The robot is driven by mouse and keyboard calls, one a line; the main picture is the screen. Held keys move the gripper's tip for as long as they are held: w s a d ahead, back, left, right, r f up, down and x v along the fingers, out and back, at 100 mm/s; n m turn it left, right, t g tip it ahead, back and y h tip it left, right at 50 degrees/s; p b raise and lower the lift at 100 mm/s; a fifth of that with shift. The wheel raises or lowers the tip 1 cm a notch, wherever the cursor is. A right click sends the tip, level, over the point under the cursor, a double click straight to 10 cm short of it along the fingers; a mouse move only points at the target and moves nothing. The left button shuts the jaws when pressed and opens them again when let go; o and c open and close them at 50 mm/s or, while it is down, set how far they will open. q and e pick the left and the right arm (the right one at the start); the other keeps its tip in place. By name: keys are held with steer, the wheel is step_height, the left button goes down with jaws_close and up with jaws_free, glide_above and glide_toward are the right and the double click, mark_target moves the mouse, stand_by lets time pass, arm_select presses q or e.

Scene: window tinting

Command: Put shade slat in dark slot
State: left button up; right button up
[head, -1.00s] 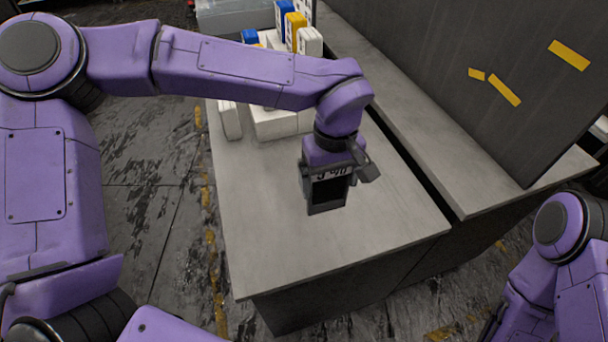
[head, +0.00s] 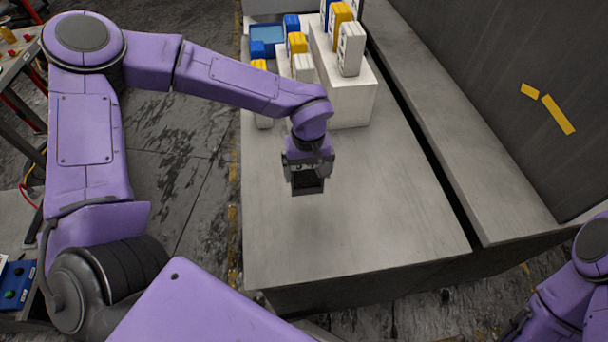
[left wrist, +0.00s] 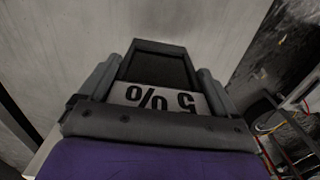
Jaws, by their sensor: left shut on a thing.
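The shade slat (left wrist: 158,70) is a dark, framed piece with a white label reading 5 %, upside down in the left wrist view. My left gripper (left wrist: 155,85) is shut on it, one finger on each side. In the head view my left gripper (head: 307,180) points down over the grey bench, with the dark slat (head: 308,186) between its fingers. The slat looks clear of the bench top, but its exact height cannot be told. I cannot make out a dark slot in either view. My right gripper is not in view; only part of my right arm shows.
The bench top (head: 340,235) is bare in front of and right of the gripper. Behind stand a white block (head: 352,103), blue, yellow and white containers (head: 297,45) and a blue tray (head: 267,38). A dark panel (head: 500,70) with yellow tape rises at right.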

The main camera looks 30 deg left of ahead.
mark_target(302, 180)
arm_select(q)
steer(key=f, duration=0.1)
steer(key=a+f, duration=0.1)
steer(key=s+f, duration=0.1)
steer(key=shift+a+f, duration=0.2)
steer(key=shift+f, duration=0.2)
steer(key=shift+w+f, duration=0.25)
steer(key=shift+w, duration=0.05)
steer(key=shift+s, duration=0.15)
steer(key=o, duration=0.8)
steer(key=shift+s, duration=0.1)
steer(key=shift+c, duration=0.2)
